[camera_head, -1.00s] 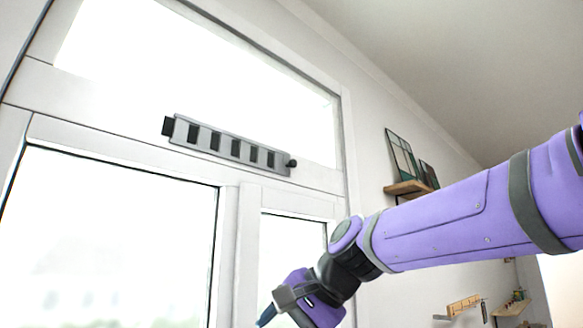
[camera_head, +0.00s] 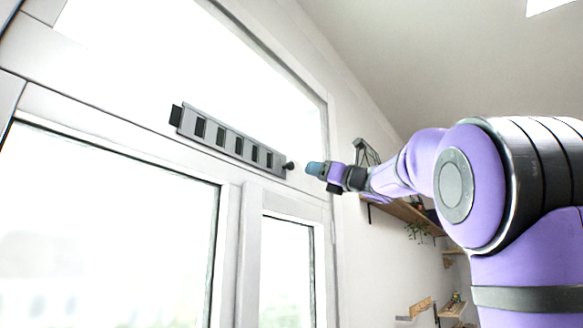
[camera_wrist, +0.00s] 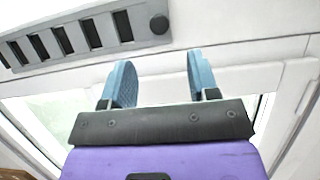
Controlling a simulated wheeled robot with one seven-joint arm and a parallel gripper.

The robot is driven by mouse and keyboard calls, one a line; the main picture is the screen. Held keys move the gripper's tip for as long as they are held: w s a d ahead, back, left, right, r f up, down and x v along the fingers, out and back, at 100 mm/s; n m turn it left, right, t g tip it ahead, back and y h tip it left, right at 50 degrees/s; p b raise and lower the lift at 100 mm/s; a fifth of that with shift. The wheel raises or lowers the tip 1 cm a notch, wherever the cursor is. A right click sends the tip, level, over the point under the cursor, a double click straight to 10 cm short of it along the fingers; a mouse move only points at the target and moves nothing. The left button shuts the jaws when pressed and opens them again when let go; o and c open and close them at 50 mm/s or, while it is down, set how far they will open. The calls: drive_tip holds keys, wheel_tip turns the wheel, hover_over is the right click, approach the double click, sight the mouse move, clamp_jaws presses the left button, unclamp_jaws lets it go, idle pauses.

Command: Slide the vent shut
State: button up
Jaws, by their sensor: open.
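The vent (camera_head: 232,143) is a grey slotted strip on the white frame bar above the window. Its dark slots show as openings along the strip, and a dark end piece sticks out past its left end. A round black knob (camera_head: 290,166) sits at its right end. The wrist view shows the vent (camera_wrist: 75,40) at upper left and the knob (camera_wrist: 159,24) at top centre. My gripper (camera_head: 312,169) is just right of the knob in the head view. In the wrist view its two blue fingers (camera_wrist: 158,80) are spread and empty, with the knob beyond their tips.
Window panes (camera_head: 110,230) lie below the vent, with white frame bars around them. A wooden shelf (camera_head: 400,209) with a plant is on the wall at right, behind my arm. The space before the vent looks clear.

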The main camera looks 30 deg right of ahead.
sight(292, 166)
drive_tip(key=x, duration=1)
drive_tip(key=shift+w, duration=0.2)
drive_tip(key=shift+c, duration=0.5)
